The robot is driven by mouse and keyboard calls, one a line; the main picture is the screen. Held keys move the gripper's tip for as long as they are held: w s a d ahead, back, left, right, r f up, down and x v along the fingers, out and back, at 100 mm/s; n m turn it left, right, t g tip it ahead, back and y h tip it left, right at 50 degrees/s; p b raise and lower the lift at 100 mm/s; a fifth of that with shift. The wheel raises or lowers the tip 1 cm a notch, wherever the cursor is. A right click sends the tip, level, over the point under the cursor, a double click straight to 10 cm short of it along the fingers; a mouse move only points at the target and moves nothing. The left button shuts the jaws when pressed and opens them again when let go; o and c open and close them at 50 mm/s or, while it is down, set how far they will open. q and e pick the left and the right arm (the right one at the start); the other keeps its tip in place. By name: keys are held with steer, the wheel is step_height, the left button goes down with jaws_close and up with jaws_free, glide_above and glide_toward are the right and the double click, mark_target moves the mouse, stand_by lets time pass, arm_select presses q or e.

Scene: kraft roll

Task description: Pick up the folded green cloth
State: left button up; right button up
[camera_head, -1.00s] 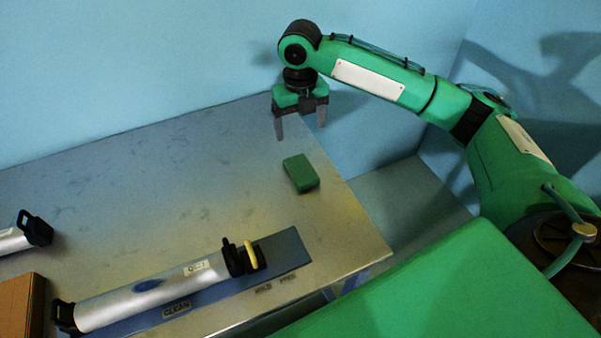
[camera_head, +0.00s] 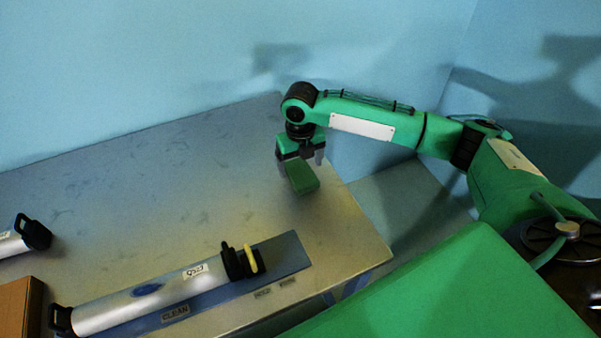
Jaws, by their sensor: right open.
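The folded green cloth (camera_head: 302,178) is a small dark green block lying on the metal table near its right edge. My right gripper (camera_head: 300,165) points down at the cloth, with its jaws open. One finger shows at the cloth's left and the other at its upper right, so the fingers appear to be on either side of its far end. I cannot tell whether they touch it. My left gripper is not in view.
A silver roller (camera_head: 150,297) with black ends lies along a blue strip (camera_head: 285,256) marked CLEAN at the table's front. Another silver tube (camera_head: 12,243) and a brown box (camera_head: 18,308) are at the left. The table's middle (camera_head: 150,210) is clear.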

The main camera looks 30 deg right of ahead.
mark_target(300, 171)
step_height(300, 171, down, 2)
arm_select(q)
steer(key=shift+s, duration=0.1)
arm_select(e)
steer(key=shift+c, duration=0.3)
steer(key=c, duration=1)
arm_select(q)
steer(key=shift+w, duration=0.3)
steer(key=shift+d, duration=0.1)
